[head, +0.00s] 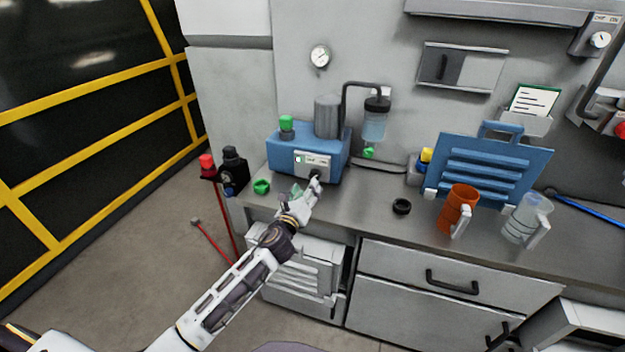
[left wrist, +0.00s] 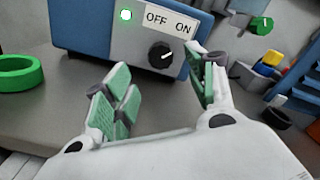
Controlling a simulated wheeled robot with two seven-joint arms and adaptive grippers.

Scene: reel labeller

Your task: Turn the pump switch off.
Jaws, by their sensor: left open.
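The pump (head: 290,157) is a blue box at the back of the counter, with a grey motor cylinder on top. The switch's white mark points to the upper right, towards ON. My left gripper (head: 313,187) is open in front of the panel, its green-padded fingers spread on either side of the switch's line. I see no contact with the switch. My right gripper is not in view.
A green ring (head: 262,187) lies left of the pump and a black ring (head: 401,206) to its right. An orange jug (head: 456,210), a clear jug (head: 527,217) and a blue panel (head: 492,165) stand further right. A red-knobbed post (head: 207,165) stands at the counter's left end.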

